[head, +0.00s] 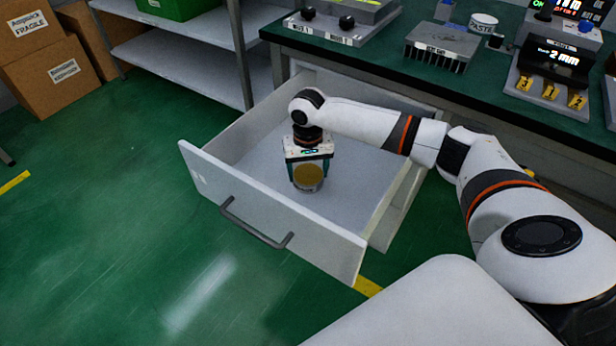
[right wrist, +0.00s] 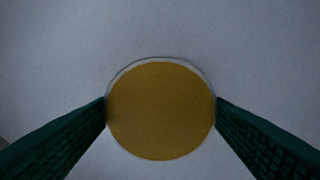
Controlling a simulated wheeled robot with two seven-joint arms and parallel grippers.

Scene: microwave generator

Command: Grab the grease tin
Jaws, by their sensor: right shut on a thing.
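The grease tin (head: 308,177) is a small round tin with a yellow-brown top and a pale side, inside the open drawer (head: 270,232). My right gripper (head: 308,170) reaches down into the drawer and is shut on the tin, one finger on each side. In the right wrist view the tin's round top (right wrist: 160,112) sits between the two dark green fingers. I cannot tell whether the tin touches the drawer floor. My left gripper is not in view.
The drawer's front panel with its dark handle (head: 255,225) faces the open green floor. The green workbench (head: 390,65) above the drawer holds a heat sink (head: 440,47), a paste tub (head: 484,22) and devices. Shelves (head: 180,60) and cardboard boxes (head: 55,70) stand at the left.

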